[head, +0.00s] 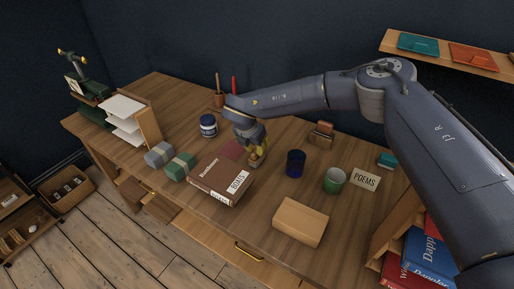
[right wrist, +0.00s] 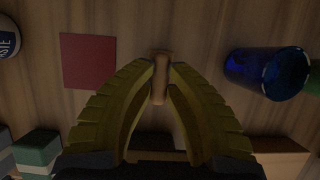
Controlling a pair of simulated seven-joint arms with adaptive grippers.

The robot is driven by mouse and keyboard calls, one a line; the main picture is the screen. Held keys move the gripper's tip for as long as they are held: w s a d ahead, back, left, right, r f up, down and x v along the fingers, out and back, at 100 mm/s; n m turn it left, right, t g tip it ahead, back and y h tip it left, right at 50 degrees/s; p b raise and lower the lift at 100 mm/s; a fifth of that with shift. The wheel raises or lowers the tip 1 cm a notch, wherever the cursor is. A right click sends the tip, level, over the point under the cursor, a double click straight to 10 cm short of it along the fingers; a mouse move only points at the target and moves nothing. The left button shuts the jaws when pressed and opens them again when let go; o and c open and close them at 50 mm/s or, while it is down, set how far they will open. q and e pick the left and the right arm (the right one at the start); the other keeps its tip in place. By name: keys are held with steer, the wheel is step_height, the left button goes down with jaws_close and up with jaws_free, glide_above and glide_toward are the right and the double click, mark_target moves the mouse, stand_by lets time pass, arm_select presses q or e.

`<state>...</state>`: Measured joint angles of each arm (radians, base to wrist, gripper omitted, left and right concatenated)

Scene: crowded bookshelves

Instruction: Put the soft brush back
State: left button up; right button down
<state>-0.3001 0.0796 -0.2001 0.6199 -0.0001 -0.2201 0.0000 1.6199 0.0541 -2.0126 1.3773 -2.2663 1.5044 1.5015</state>
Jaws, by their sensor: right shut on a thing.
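My right gripper (head: 257,160) reaches down over the middle of the desk. In the right wrist view its yellow fingers (right wrist: 161,72) are shut on a slim tan wooden piece, which looks like the soft brush (right wrist: 160,88). Only its handle shows there; its bristles cannot be made out. In the head view the fingers mostly hide it. A small brown pot (head: 219,100) at the back of the desk holds a brown stick and a red one. My left gripper is not in view.
A dark red square (head: 231,148) lies left of the gripper and a blue cup (head: 295,164) stands right. A labelled jar (head: 208,126), thick brown books (head: 219,180), a green mug (head: 334,180), a POEMS card (head: 366,179) and a tan box (head: 300,221) are around.

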steer(key=c, duration=1.4)
jaws_free()
steer(key=shift+o, duration=0.2)
steer(key=v, duration=1.2)
